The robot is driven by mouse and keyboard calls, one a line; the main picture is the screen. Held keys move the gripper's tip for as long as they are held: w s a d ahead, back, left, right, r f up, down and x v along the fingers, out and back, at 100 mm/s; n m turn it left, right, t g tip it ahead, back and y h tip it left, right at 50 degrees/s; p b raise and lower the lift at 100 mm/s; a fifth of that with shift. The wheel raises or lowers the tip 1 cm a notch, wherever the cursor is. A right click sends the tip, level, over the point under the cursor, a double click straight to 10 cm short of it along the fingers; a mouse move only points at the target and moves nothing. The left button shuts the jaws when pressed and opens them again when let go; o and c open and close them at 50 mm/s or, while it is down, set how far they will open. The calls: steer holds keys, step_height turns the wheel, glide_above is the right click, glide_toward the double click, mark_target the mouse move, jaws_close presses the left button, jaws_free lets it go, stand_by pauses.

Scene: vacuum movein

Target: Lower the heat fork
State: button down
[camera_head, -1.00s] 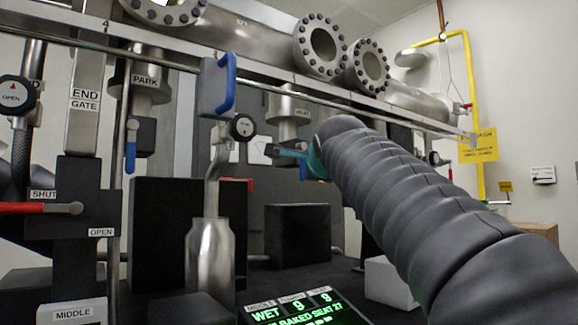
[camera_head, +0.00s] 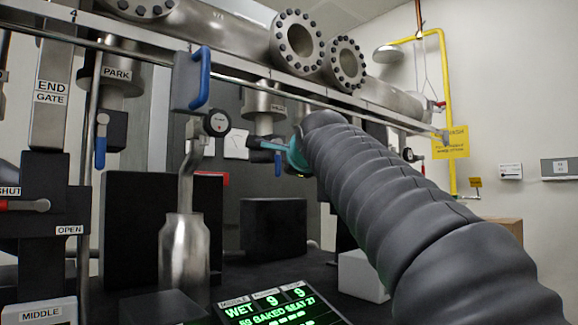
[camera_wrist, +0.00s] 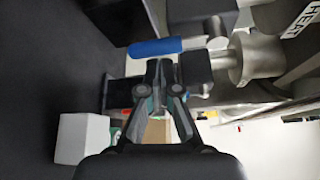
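The heat fork hangs under the rail as a metal cylinder (camera_head: 264,103) with a dark block below it and a blue handle (camera_head: 278,163). In the wrist view its cylinder (camera_wrist: 258,60) is at right near the HEAT label (camera_wrist: 298,20), and the blue handle (camera_wrist: 155,47) lies across the upper middle. My gripper (camera_head: 268,147) is right at the handle and block in the head view. In the wrist view my gripper (camera_wrist: 160,70) has its fingertips close together just below the handle in the picture. Nothing clearly shows between them; contact with the handle cannot be told.
The PARK unit (camera_head: 116,75) and END GATE post (camera_head: 50,100) stand left. A gauge (camera_head: 217,123) and steel bottle (camera_head: 184,255) are in front. Dark boxes (camera_head: 273,228), a white box (camera_head: 362,275) and a lit display (camera_head: 280,308) sit below. The rail (camera_head: 240,80) runs above.

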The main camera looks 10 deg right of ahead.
steer(key=s+d+b, duration=0.1)
steer(key=s+d, duration=0.1)
steer(key=s, duration=0.7)
steer(key=shift+d+f, duration=0.15)
steer(key=shift+d, duration=0.2)
steer(key=shift+s, duration=0.1)
